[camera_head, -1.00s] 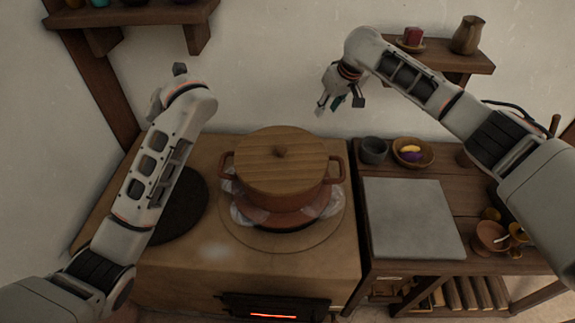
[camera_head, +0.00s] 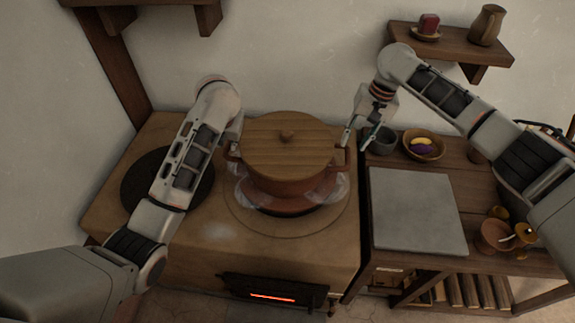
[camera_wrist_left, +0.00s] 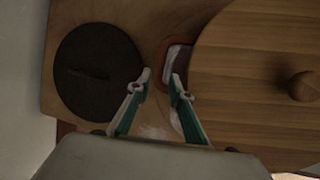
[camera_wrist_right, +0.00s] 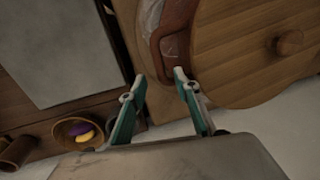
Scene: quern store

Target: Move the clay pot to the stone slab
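The clay pot (camera_head: 290,187), with a round wooden lid (camera_head: 287,150) and a handle on each side, sits on the right burner of the stove. My left gripper (camera_wrist_left: 161,76) is open and empty by the pot's left handle (camera_wrist_left: 177,62); in the head view my own arm mostly hides it. My right gripper (camera_head: 356,146) is open beside the right handle. In the right wrist view this handle (camera_wrist_right: 158,50) lies just ahead of the fingertips, with no grip on it visible. The grey stone slab (camera_head: 416,212) lies bare on the wooden table to the right.
A dark round plate (camera_wrist_left: 98,65) covers the left burner. A grey cup (camera_head: 380,141) and a bowl with purple and yellow items (camera_head: 423,146) stand behind the slab. Brown dishes (camera_head: 493,237) stand at its right. A shelf (camera_head: 450,47) hangs above the table.

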